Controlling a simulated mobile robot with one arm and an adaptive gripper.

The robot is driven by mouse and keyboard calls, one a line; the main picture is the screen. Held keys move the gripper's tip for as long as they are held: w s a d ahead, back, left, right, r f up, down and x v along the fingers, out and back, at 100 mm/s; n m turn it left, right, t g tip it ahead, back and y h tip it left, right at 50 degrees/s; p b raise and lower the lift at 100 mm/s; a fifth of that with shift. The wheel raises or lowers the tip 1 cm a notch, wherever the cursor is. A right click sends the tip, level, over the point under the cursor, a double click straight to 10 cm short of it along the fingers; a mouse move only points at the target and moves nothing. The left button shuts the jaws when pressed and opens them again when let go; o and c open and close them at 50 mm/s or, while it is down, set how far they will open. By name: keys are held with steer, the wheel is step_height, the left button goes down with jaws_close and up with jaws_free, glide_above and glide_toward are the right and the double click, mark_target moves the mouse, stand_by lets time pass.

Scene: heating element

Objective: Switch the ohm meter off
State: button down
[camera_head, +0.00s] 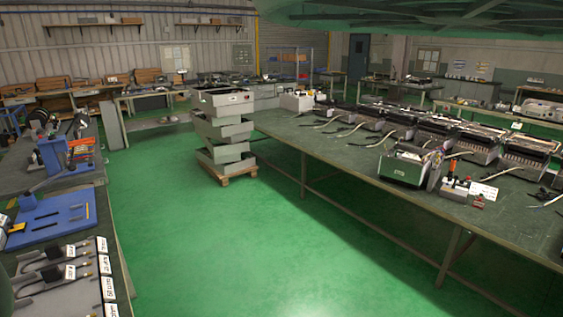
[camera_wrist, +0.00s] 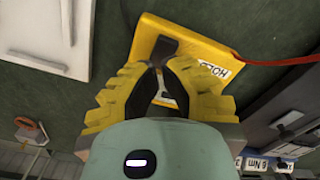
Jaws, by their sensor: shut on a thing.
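A yellow box-shaped device (camera_wrist: 150,34), which looks like the ohm meter, lies on a dark green bench top in the wrist view. It has a white label with black letters on its right side, and a red lead (camera_wrist: 270,62) runs off to the right. My gripper (camera_wrist: 161,66) is over the device, its yellow ridged fingers closed in around a small black part (camera_wrist: 162,47) on its face. The fingers hide much of the device, so its dial or switch position cannot be read. My gripper does not show in the head view.
In the wrist view, a white panel (camera_wrist: 45,35) lies at upper left, an orange-handled tool (camera_wrist: 32,130) at lower left, and labelled grey parts at lower right. In the head view, benches with equipment flank an open green floor (camera_head: 210,240); a stack of grey crates (camera_head: 224,130) stands mid-room.

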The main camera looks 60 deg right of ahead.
steer(key=shift+r+p, duration=1.05)
steer(key=shift+r, duration=1.45)
